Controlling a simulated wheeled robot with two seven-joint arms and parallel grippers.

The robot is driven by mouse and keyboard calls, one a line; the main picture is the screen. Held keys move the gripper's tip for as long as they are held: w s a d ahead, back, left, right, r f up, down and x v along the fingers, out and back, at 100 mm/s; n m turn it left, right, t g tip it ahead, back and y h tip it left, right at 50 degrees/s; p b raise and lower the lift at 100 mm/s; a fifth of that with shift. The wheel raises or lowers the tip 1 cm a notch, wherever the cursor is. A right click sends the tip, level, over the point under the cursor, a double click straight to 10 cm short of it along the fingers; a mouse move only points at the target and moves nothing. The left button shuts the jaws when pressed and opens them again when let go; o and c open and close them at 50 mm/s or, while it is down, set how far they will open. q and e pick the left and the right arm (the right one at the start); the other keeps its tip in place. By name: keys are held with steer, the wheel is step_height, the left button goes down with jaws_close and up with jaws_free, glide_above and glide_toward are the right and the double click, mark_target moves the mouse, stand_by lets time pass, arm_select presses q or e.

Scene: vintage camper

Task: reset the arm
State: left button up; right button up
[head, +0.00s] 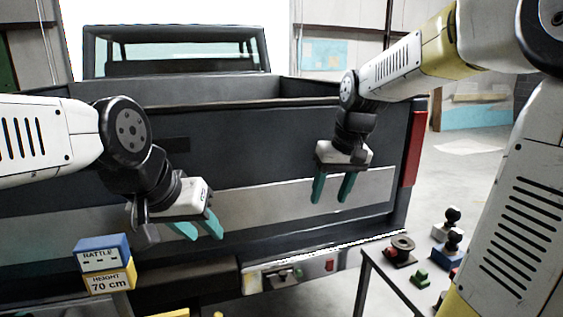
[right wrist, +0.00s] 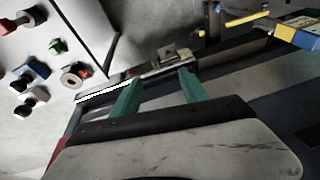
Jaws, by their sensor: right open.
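My right arm comes in from the upper right of the head view. My right gripper (head: 331,193) hangs with its two teal fingers pointing down and apart, in front of the dark truck tailgate (head: 260,145). It is open and empty. The right wrist view shows the same gripper (right wrist: 158,84) with nothing between its fingers. My left arm comes in from the left. My left gripper (head: 202,230) has its teal fingers pointing down and to the right, with a gap between them and nothing seen in it. It is in front of the lower tailgate.
A blue and yellow labelled block (head: 104,265) stands at lower left, below my left gripper. A table (head: 385,282) at lower right bears several small items, including a green block (head: 421,280) and a dark ring-shaped piece (head: 402,246). The truck bumper (head: 300,268) runs low between them.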

steer(key=s+d+m+t, duration=0.2)
steer(key=s+d+t, duration=0.1)
steer(key=s, duration=1.2)
steer(key=shift+s+r+t, duration=0.3)
steer(key=shift+s+r, duration=0.05)
steer(key=shift+r, duration=0.1)
steer(key=shift+d, duration=0.1)
